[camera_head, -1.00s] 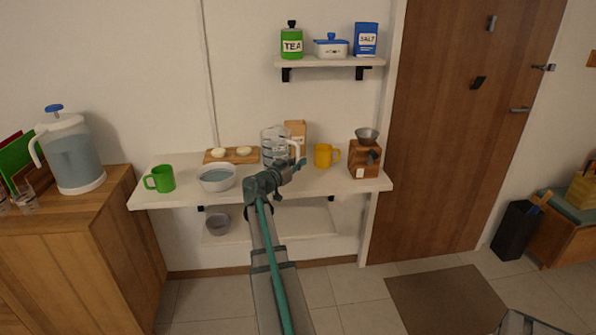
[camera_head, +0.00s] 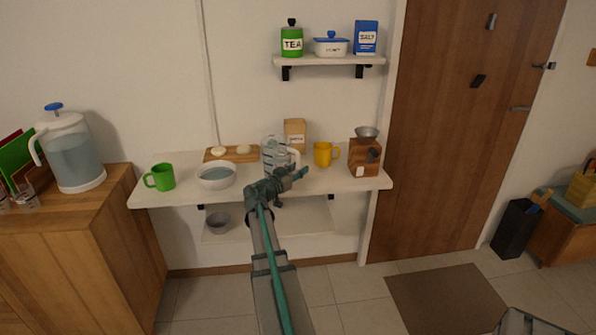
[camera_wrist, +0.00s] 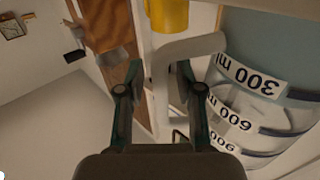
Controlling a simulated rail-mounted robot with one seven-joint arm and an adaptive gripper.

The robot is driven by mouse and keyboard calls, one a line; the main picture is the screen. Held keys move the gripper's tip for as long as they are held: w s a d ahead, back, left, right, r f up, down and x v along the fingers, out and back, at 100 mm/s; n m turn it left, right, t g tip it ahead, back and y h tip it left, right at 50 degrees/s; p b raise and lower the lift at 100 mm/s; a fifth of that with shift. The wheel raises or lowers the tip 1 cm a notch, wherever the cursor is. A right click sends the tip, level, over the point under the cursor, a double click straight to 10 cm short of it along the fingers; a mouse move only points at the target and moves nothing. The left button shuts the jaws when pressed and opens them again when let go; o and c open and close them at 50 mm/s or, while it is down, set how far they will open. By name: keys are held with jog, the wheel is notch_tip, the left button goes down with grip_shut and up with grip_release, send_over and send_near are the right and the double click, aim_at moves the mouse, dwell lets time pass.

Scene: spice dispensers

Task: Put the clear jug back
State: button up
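The clear jug (camera_head: 272,153), with measuring marks and a pale handle, is upright at the middle of the white counter shelf (camera_head: 333,184). Its base is hidden behind my arm, so I cannot tell whether it touches the shelf. My gripper (camera_head: 300,173) is at its handle side. In the wrist view, the jug (camera_wrist: 255,85) fills the right side, with 300, 600 and 900 marks.

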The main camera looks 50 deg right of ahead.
jog(key=shift+r, duration=0.1)
jog(key=shift+r+p, duration=0.15)
jog(key=shift+p, duration=0.2)
jog(key=a+b, duration=0.2)
jog(key=a, duration=1)
jog(key=s+a+f+n+y, duration=0.25)
jog(key=a+f, duration=0.55)
jog(key=f, duration=0.5)
jog(key=s+a+f+n+y, duration=0.1)
jog(key=a+f+n+y, duration=0.3)
jog(key=a+f, duration=0.55)
jog(key=s+a+f+n+y, duration=0.25)
jog(key=a+f, duration=0.25)
jog(key=f, duration=1.1)
jog(key=s+a+f+n+g+y, duration=0.2)
jog(key=s+a+f+n+y, duration=0.1)
jog(key=s+a+f, duration=0.4)
jog(key=s+a+f+n+g+y, duration=0.1)
jog(key=s+a+f+n+y, duration=0.1)
jog(key=s+a+f, duration=0.55)
jog(key=s+a+f+n+g+y, duration=0.3)
jog(key=s+a+n+y, duration=0.1)
jog(key=s+a, duration=0.8)
jog(key=shift+s+a, duration=0.2)
jog(key=shift+a, duration=0.65)
jog(key=shift+r, duration=0.1)
